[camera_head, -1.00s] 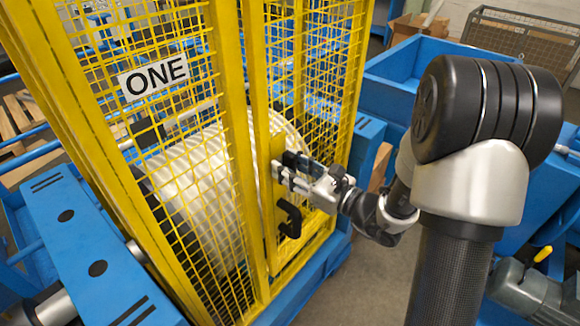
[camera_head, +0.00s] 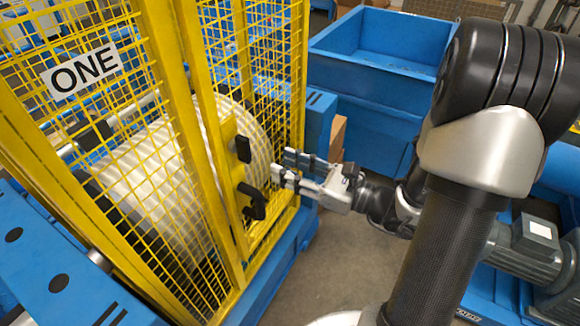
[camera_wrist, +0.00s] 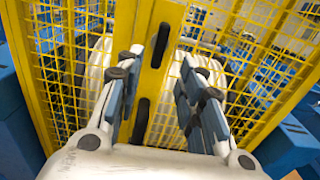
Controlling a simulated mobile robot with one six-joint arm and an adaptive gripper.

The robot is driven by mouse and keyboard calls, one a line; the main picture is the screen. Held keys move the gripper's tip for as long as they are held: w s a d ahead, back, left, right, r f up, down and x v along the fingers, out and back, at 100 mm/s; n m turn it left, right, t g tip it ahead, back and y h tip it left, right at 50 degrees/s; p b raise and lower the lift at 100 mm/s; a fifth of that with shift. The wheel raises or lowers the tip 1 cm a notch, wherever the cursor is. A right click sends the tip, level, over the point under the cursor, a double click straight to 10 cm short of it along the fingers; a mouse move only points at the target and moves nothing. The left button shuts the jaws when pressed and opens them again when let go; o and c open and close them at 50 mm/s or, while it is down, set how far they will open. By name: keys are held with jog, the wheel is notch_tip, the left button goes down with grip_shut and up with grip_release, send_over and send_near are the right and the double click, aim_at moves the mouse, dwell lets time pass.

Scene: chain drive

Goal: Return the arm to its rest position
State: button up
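My gripper (camera_head: 279,166) is open and empty, to the right of the yellow cage door in the head view. Its two fingers are spread, with a clear gap between their tips and the door. The wrist view also shows the gripper (camera_wrist: 173,65) with its fingers apart, facing the yellow door post. Two black fittings sit on the door: an upper block (camera_head: 243,149) and a lower handle (camera_head: 253,203). My arm is bent, with its elbow at the right of the head view.
The yellow mesh cage (camera_head: 180,110), with a sign reading ONE (camera_head: 82,70), encloses a large pale drum (camera_head: 165,165). A blue bin (camera_head: 370,60) stands behind my arm. A grey motor (camera_head: 535,250) is at the lower right. Grey floor (camera_head: 340,255) is open below my gripper.

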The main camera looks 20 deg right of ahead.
dwell(0.4)
jog(key=s+a+n+g, duration=1.3)
jog(key=s+a+n, duration=0.2)
jog(key=a+n, duration=0.1)
jog(key=s+d+n+h, duration=0.4)
jog(key=s+n+h, duration=0.1)
jog(key=n+h, duration=0.25)
jog(key=w+d+r+n+t+h, duration=0.1)
jog(key=d+r+n+t+h, duration=0.2)
jog(key=d+r+n, duration=0.1)
jog(key=shift+w+d+n, duration=0.2)
jog(key=shift+d+n, duration=0.35)
jog(key=shift+d, duration=0.2)
jog(key=shift+a, duration=0.1)
